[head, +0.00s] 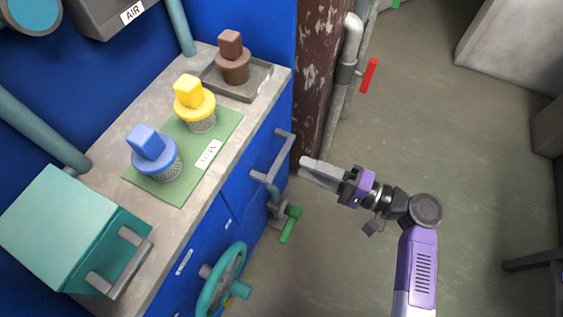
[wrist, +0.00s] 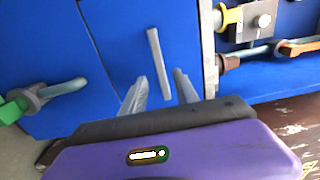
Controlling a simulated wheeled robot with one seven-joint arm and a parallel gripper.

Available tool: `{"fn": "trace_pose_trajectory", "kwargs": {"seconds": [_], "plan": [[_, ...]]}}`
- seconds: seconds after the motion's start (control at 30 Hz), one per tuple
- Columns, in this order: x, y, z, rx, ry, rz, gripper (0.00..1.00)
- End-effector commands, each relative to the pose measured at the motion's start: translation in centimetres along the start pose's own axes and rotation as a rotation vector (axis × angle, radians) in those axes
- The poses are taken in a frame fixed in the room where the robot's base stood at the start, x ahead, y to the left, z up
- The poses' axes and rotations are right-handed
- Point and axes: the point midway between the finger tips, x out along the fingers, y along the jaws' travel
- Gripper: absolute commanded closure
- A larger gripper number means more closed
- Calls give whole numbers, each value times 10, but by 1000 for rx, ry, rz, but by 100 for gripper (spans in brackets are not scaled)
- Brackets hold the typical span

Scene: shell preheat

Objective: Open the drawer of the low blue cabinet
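The low blue cabinet (head: 207,226) stands at the left of the head view under a grey worktop. Its drawer front (head: 243,172) looks flush with the cabinet face and carries a grey bar handle (head: 282,158). In the wrist view the drawer front (wrist: 120,40) is ahead, and the handle (wrist: 158,62) lies roughly in line with the space between my fingers. My gripper (head: 304,167) is in front of the handle, a short way off to its right in the head view. In the wrist view my gripper (wrist: 160,85) is open, with nothing between its fingers.
A teal handwheel (head: 222,280) and a green-handled valve (head: 290,225) stick out from the cabinet front. A teal box (head: 65,225) and blue, yellow and brown pieces stand on the worktop (head: 165,240). Pipes (head: 348,60) run beside a rusty post. The floor at right is mostly clear.

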Motion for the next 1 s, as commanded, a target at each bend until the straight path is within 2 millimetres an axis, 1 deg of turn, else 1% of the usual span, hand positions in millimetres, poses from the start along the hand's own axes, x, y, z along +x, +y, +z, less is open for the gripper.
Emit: {"fn": "trace_pose_trajectory", "kwargs": {"seconds": [0.17,0.3,0.5,0.63,0.87,0.9,0.97,1.0], "plan": [[23,0,1,-2,-7,-2,64],[45,0,1,0,-6,-1,64],[68,0,1,-1,-4,0,64],[74,0,0,-1,-2,0,64],[75,0,0,0,-1,0,64],[75,0,0,0,-1,0,66],[75,0,0,0,-1,0,77],[75,0,0,0,-1,0,85]]}}
